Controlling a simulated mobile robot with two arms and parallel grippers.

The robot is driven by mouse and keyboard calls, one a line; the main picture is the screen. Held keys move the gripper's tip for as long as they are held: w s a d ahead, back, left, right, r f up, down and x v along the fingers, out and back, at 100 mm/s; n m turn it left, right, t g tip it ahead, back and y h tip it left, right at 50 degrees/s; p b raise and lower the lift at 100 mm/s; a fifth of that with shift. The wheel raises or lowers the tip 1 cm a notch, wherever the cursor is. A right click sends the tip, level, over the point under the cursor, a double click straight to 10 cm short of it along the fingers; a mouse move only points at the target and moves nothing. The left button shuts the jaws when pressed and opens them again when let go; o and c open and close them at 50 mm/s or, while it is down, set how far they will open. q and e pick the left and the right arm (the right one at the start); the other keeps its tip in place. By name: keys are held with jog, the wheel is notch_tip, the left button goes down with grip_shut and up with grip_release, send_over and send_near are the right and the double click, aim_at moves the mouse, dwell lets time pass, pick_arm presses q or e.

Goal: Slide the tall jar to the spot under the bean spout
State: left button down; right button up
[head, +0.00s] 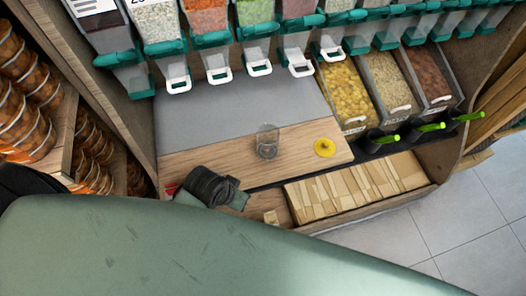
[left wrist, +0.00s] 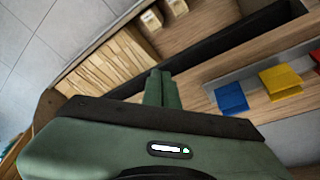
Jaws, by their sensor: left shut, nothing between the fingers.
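A clear glass jar (head: 267,142), which looks empty, stands upright on the wooden counter (head: 225,150) in the head view. It stands apart from the row of dispensers behind it, whose white-handled spouts (head: 258,68) hang above the grey back part of the counter. I cannot tell which spout is the bean one. My left gripper (left wrist: 160,78) is shut and empty in the left wrist view, its green fingers pressed together. The jar does not show in that view. My right gripper is not in view.
A yellow disc (head: 324,147) lies right of the jar. Bins of dry goods (head: 350,95) stand at the right. Blue (left wrist: 231,98) and yellow (left wrist: 281,81) pieces show in the wrist view.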

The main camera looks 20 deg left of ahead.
pick_arm(q)
jog(key=w+d+r+m+h, duration=0.15)
jog(key=w+d+r, duration=0.35)
jog(key=d+r, duration=0.5)
jog(key=w+a+n+g+y, duration=0.3)
jog(key=w+a, duration=0.3)
jog(key=a, duration=0.2)
jog(key=f, duration=0.2)
jog(key=f+p, duration=0.1)
jog(key=f, duration=0.5)
jog(key=shift+s+d+f, duration=0.15)
jog(key=shift+d+f, duration=0.1)
jog(key=shift+d, duration=0.1)
jog(key=shift+w+p, duration=0.45)
jog(key=shift+w, duration=0.8)
jog(key=shift+w+f, duration=0.1)
jog(key=shift+w, duration=0.7)
